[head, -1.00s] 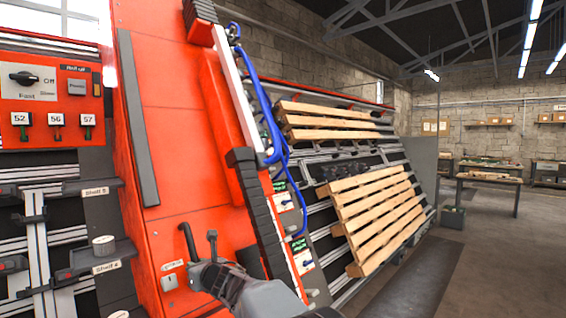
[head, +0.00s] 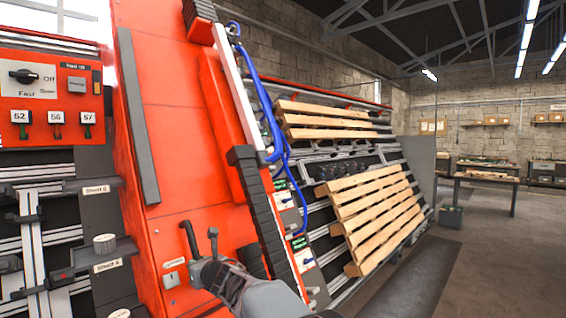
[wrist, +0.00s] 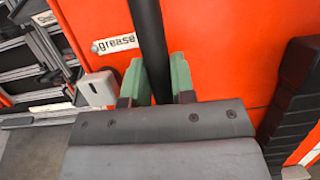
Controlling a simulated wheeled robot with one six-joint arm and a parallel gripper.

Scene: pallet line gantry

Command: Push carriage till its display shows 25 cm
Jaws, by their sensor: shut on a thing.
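The carriage (head: 165,120) is a tall, tilted red body filling the left middle of the head view. Its red face (wrist: 225,40) also fills much of the wrist view. My gripper (wrist: 159,82) has green jaws on both sides of a black upright handle bar (wrist: 148,30), shut on it. In the head view the black handle (head: 187,238) stands low on the red face, with my grey arm reaching it from below. A small label reading "grease" (wrist: 115,43) is left of the bar. I cannot make out a display with a centimetre reading.
A red control panel (head: 45,95) with a dial and tags 52, 56 and 57 is at left. Slatted wooden pallets (head: 375,220) lean on the rack to the right. A blue hose (head: 268,110) hangs beside the carriage. Open floor (head: 470,265) lies at far right.

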